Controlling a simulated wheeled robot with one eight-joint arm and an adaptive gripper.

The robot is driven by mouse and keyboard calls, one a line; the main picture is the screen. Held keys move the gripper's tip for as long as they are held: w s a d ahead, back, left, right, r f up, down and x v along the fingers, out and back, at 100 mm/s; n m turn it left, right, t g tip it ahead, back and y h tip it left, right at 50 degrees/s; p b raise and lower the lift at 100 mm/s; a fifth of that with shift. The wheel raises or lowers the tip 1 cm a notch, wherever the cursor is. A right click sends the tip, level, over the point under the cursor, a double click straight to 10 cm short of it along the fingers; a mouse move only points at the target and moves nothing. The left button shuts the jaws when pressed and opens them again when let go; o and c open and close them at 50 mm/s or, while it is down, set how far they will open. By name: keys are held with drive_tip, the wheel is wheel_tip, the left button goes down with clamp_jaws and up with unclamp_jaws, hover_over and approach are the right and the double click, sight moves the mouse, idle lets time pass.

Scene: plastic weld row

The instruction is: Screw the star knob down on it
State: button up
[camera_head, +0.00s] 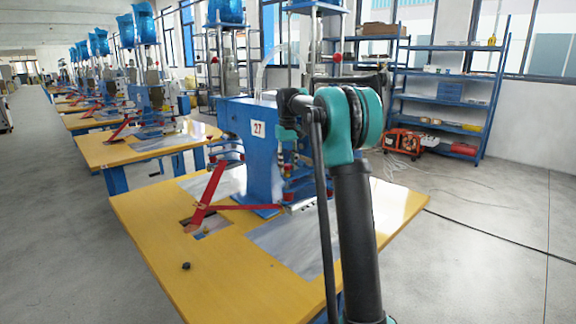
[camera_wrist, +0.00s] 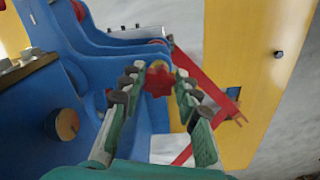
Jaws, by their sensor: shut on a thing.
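A red star knob (camera_wrist: 158,80) sits between the fingertips of my gripper (camera_wrist: 160,82) in the wrist view. The two green fingers with dark pads are closed on its sides. Behind and below the knob is the blue frame of the welding machine (camera_wrist: 112,45); whether the knob touches it or a thread cannot be told. In the head view the blue machine (camera_head: 262,150), marked 27, stands on the yellow table, with my arm in front of its right side. The knob and fingertips cannot be made out there.
The yellow table (camera_head: 165,235) carries a small dark knob (camera_head: 186,266) near its left front edge. More machines stand in a row at the left; blue shelves (camera_head: 450,90) stand behind.

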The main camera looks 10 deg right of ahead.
drive_tip(key=m, duration=0.5)
drive_tip(key=shift+w+a, duration=0.1)
drive_tip(key=m, duration=0.3)
drive_tip(key=shift+a, duration=0.1)
drive_tip(key=o, duration=1.3)
drive_tip(key=shift+c, duration=0.2)
drive_tip(key=o, duration=0.4)
wheel_tip(320, 180, up, 7)
drive_tip(key=shift+f, duration=0.1)
